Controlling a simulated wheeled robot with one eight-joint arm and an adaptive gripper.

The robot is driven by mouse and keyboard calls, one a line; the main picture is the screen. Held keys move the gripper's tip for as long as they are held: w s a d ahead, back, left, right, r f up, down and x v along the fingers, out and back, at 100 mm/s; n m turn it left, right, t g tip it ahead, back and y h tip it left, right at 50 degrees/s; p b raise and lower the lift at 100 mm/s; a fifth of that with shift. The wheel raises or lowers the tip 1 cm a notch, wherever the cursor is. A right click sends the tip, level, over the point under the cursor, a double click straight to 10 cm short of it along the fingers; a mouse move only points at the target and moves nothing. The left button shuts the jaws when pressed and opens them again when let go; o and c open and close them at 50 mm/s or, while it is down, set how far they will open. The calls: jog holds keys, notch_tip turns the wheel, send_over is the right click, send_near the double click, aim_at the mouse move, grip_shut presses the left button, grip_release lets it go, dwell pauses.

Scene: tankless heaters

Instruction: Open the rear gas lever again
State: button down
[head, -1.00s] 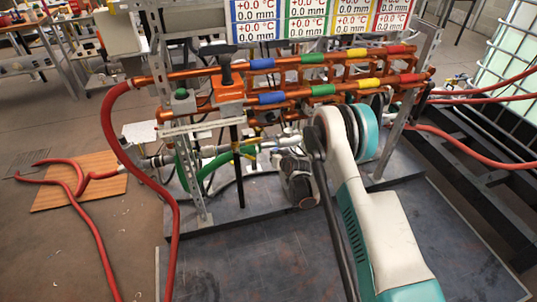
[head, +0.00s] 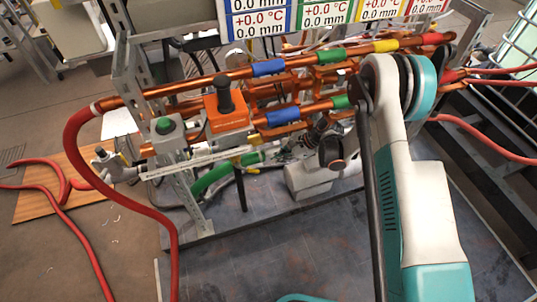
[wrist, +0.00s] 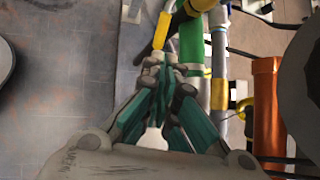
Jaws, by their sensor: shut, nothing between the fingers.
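In the wrist view, my gripper (wrist: 163,65) is shut and empty, with its teal fingers together. A yellow lever handle (wrist: 162,30) lies just beyond and slightly left of the fingertips; I cannot tell whether they touch. A second yellow piece (wrist: 203,4) with a dark end is at the top edge, above the green pipe (wrist: 190,42). I cannot tell which is the rear gas lever. In the head view, small yellow parts (head: 254,158) show near the green hose (head: 210,178), left of my arm. My fingertips are not clear there.
Copper pipes with coloured bands (head: 268,68) run above the work spot. An orange block (head: 226,112) with a black knob and a green button box (head: 167,132) stand left. A red hose (head: 75,130) curves down at the left. An orange pipe (wrist: 266,105) stands right of my gripper.

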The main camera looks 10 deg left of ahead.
aim_at(248, 169)
jog(key=shift+r, duration=0.15)
jog(key=b+x, duration=0.3)
jog(key=x, duration=0.7)
jog(key=shift+b, duration=0.4)
jog(key=shift+s, duration=0.1)
